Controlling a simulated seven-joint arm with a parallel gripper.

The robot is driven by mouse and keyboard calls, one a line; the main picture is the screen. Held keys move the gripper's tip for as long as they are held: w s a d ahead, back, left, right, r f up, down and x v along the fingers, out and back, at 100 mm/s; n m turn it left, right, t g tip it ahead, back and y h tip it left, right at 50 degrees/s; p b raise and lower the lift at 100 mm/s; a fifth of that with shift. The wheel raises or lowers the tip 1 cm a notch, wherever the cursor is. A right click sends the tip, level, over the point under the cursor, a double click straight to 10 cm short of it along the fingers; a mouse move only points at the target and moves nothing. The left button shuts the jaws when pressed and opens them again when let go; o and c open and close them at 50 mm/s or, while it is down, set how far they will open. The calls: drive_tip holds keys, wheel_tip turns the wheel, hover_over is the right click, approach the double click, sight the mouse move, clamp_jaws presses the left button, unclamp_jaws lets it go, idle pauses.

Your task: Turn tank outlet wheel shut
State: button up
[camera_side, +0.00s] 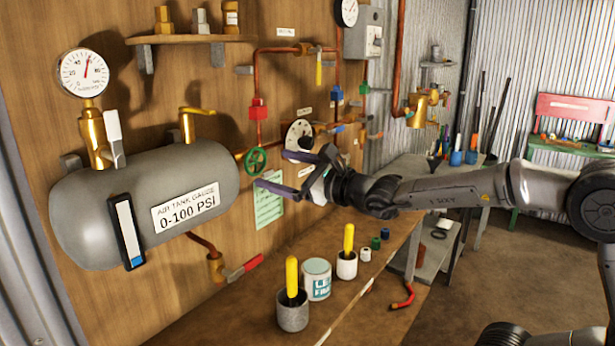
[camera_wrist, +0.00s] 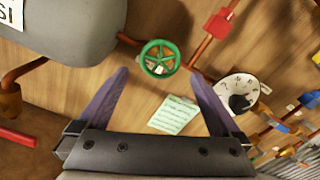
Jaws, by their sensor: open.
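The tank outlet wheel is a small green handwheel (camera_side: 256,160) on the copper pipe just right of the grey tank (camera_side: 150,205). In the wrist view the green wheel (camera_wrist: 160,58) shows whole, a little beyond the fingertips and between their lines. My gripper (camera_side: 278,170) is open and empty, its two purple fingers pointing at the board near the wheel. In the wrist view my gripper (camera_wrist: 158,80) has its fingers spread wide, one to each side below the wheel. I see no contact between fingers and wheel.
A round white dial with a black knob (camera_wrist: 240,95) is right of the wheel. A green paper sheet (camera_wrist: 173,115) hangs below it. A red lever (camera_side: 245,268) sticks out under the tank. Cups and a can (camera_side: 316,279) stand on the bench below.

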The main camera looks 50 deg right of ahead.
sight(258, 160)
drive_tip(key=s, duration=0.7)
drive_tip(key=s+d+f+n+g+h, duration=0.15)
drive_tip(key=f+n, duration=0.25)
drive_tip(key=n, duration=1)
drive_tip(key=d+f+n+g+h, duration=0.2)
drive_tip(key=d+f+n+g, duration=0.1)
drive_tip(key=n, duration=1.1)
drive_tip(key=w+a+r+n+t+y, duration=0.15)
drive_tip(key=r+n, duration=0.25)
drive_tip(key=n, duration=1.1)
drive_tip(key=a+r+n+t+y, duration=0.2)
drive_tip(key=a+r+n+t, duration=0.15)
drive_tip(key=n, duration=1.25)
drive_tip(key=shift+m+g, duration=0.25)
drive_tip(key=shift+m, duration=0.05)
drive_tip(key=w, duration=1.4)
drive_tip(key=shift+d+r, duration=0.1)
drive_tip(key=shift+d, duration=0.25)
